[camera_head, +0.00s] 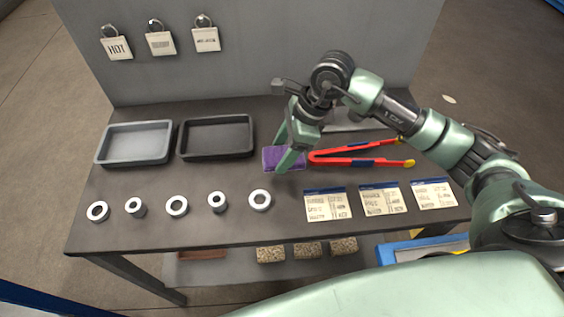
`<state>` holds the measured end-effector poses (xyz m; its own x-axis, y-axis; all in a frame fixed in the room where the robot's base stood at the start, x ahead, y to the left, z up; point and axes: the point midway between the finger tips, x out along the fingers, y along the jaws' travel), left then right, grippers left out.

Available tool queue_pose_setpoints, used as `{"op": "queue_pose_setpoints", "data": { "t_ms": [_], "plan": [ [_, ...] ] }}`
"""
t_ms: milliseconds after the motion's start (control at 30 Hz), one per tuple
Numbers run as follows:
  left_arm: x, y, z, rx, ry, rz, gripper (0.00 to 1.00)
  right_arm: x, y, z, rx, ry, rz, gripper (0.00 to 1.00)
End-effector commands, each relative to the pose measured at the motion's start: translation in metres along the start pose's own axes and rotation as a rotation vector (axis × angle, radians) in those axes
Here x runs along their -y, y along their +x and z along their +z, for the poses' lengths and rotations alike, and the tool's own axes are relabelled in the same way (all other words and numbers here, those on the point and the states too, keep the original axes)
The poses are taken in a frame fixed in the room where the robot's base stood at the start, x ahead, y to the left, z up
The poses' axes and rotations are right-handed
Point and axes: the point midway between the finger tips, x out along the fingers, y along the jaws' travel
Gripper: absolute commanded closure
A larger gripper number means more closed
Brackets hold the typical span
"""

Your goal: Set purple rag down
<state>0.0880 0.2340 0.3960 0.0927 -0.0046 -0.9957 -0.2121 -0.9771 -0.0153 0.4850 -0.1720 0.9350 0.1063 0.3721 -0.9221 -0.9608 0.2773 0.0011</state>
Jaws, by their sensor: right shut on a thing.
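The purple rag (272,156) is a small folded cloth at the middle of the dark workbench (230,215), right of the black tray. My right gripper (284,153) reaches down over it from the right with a finger on each side, shut on it. The rag looks at or just above the bench top; I cannot tell if it touches. The fingers hide part of it. My left gripper is not in view.
Red-handled tongs (345,155) lie just right of the rag. A grey tray (135,144) and a black tray (217,138) stand to the left. Several metal rings (177,205) line the front, with printed cards (328,205) at the right. Bench between rings and trays is clear.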

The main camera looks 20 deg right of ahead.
Motion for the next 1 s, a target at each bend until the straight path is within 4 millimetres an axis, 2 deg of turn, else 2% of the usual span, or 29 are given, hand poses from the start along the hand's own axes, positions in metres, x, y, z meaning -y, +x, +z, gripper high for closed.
{"op": "queue_pose_setpoints", "data": {
  "t_ms": [100,267,500,867,900,967,1000],
  "plan": [
    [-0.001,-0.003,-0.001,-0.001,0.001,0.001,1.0,0.0,0.012,-0.005,0.0,0.001,0.001,0.79],
    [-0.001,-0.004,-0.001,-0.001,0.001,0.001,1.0,0.0,0.022,-0.009,0.0,0.0,0.001,0.79],
    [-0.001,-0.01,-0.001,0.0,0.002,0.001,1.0,-0.001,0.052,-0.022,0.0,0.001,0.003,0.79],
    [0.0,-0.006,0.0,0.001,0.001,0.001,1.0,0.0,0.058,-0.024,0.0,-0.002,0.0,0.79],
    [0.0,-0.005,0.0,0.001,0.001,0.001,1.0,0.0,0.058,-0.024,0.0,-0.001,0.0,0.38],
    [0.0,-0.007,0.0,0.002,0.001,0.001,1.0,0.0,0.057,-0.024,0.0,-0.001,0.0,0.21],
    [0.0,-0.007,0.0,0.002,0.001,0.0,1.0,0.0,0.057,-0.024,0.0,-0.001,0.0,0.19]
  ]
}}
